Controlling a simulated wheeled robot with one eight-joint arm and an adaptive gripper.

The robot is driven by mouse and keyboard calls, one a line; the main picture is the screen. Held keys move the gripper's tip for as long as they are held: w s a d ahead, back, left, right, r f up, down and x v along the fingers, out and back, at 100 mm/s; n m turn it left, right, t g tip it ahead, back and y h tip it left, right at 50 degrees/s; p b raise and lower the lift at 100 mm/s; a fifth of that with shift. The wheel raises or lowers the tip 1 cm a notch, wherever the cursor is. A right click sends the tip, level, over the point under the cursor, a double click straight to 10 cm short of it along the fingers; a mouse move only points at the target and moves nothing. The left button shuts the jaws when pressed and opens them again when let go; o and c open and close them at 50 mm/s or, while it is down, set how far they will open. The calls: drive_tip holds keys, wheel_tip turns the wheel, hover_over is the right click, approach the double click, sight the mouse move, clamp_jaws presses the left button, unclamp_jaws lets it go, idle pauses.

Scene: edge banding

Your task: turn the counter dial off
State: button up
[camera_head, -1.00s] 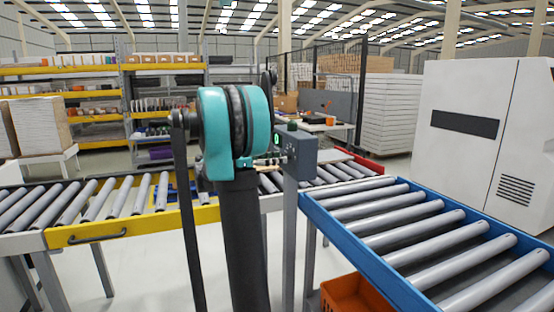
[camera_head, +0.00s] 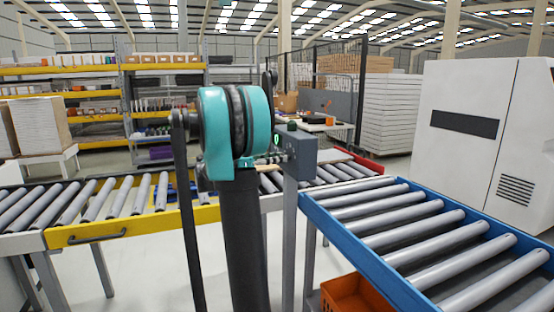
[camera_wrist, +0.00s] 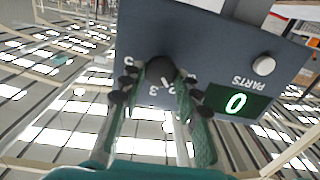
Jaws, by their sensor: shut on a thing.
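The counter box (camera_wrist: 215,45) fills the top of the wrist view, tilted and upside down. It is a dark grey box on a post, and it also shows in the head view (camera_head: 303,150). Its round black dial (camera_wrist: 160,69) has a white pointer mark, directed down and right in the wrist view, near the printed numbers. The green display (camera_wrist: 236,103) reads 0. My gripper (camera_wrist: 158,80) is shut on the dial, with a finger on each side of it. The fingers cover part of the printed scale. In the head view my arm hides most of the gripper.
A white knob (camera_wrist: 264,63) sits beside the PARTS label on the box. A blue-framed roller conveyor (camera_head: 400,215) is at the right, and a yellow-framed one (camera_head: 130,222) at the left. An orange crate (camera_head: 345,292) stands below. A white machine (camera_head: 470,80) stands behind.

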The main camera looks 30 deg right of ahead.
drive_tip(key=shift+w+n, duration=0.1)
drive_tip(key=shift+n, duration=3.7)
drive_tip(key=o, duration=1.1)
drive_tip(key=shift+o, duration=0.2)
drive_tip(key=v, duration=1.2)
drive_tip(key=shift+f, duration=0.1)
